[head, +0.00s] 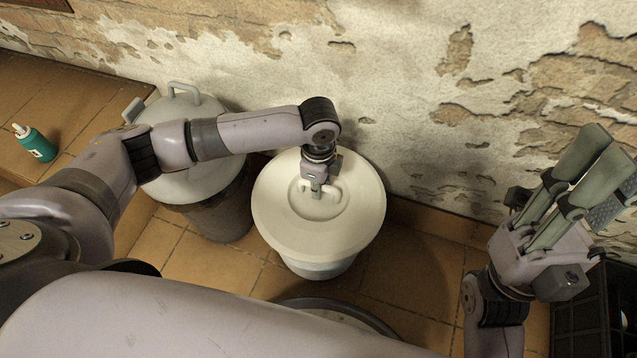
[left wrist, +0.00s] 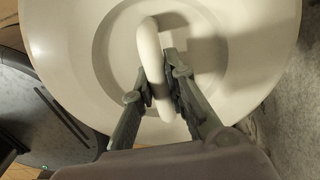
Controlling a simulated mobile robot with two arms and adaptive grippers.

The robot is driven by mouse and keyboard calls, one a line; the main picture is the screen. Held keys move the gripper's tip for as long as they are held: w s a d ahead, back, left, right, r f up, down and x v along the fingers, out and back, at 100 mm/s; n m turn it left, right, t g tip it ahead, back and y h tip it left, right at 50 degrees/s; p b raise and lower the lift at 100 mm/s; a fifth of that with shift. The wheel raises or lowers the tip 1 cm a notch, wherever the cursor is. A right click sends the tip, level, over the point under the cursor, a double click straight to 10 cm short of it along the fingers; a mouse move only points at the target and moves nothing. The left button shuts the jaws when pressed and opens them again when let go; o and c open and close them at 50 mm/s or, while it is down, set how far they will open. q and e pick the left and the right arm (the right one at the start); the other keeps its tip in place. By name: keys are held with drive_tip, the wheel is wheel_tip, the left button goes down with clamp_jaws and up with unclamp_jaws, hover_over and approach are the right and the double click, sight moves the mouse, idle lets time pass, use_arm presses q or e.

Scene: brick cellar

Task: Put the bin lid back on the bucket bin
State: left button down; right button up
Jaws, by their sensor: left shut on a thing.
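The bin lid (head: 270,207) is a round, cream-white disc with a sunken middle and a raised handle (left wrist: 152,65). My left gripper (head: 317,190) comes down from above and is shut on this handle. In the left wrist view the fingers (left wrist: 165,88) close around the white handle, and the lid (left wrist: 260,60) fills most of the picture. The pale bucket bin (head: 322,268) stands on the floor below the lid, mostly hidden by it. I cannot tell whether the lid touches the rim. My right gripper (head: 605,150) is raised at the right, away from the bin, its fingers upward.
A second, grey lidded bin (head: 222,205) stands close to the left of the bucket bin. A teal bottle (head: 37,143) stands on the tiled ledge at far left. A black crate (head: 580,325) is at lower right. The peeling wall (head: 420,110) rises just behind.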

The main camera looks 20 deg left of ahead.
use_arm(q)
drive_tip(key=c, duration=1.5)
unclamp_jaws()
wheel_tip(320, 180, up, 12)
